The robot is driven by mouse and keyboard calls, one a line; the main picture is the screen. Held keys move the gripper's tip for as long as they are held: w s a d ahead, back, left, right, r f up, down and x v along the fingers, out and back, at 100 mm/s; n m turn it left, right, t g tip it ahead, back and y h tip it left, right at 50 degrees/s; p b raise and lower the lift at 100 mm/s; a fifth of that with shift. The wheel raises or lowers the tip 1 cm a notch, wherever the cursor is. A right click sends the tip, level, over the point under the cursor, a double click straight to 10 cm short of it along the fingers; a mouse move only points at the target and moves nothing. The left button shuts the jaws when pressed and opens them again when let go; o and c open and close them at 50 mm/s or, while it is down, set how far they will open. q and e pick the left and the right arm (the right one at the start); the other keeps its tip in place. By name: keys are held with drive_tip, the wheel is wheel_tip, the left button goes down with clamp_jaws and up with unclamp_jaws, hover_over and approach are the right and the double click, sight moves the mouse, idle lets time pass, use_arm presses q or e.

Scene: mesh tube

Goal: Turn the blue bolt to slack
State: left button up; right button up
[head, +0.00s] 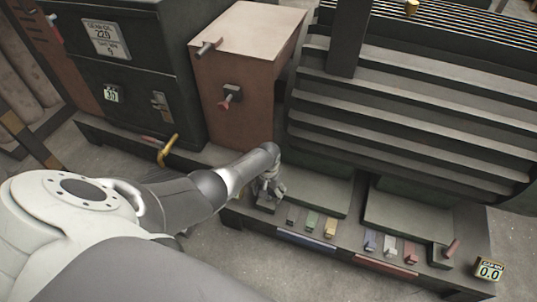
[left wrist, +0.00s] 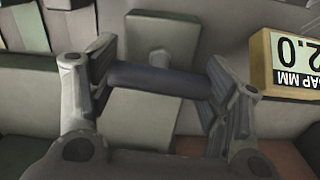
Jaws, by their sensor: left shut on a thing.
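In the left wrist view, the blue bolt's bar (left wrist: 158,80) lies nearly level across the picture. My left gripper (left wrist: 160,77) has one finger at each end of it and is shut on it. Behind the bar is a grey block (left wrist: 160,42). In the head view my left gripper (head: 268,188) is low at the left end of the machine's base, and it hides the blue bolt there. My right gripper is not in view.
Several coloured blocks, such as a green one (head: 311,221), stand along the base by a blue strip (head: 307,240) and a red strip (head: 385,266). A red bolt (head: 452,249) and a display reading 0.0 (head: 489,270) are at the right end. A ribbed housing (head: 410,110) rises behind.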

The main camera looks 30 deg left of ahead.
use_arm(q)
drive_tip(key=shift+n, duration=0.7)
drive_tip(key=o, duration=1)
drive_tip(key=shift+r, duration=0.1)
drive_tip(key=shift+r, duration=5.9)
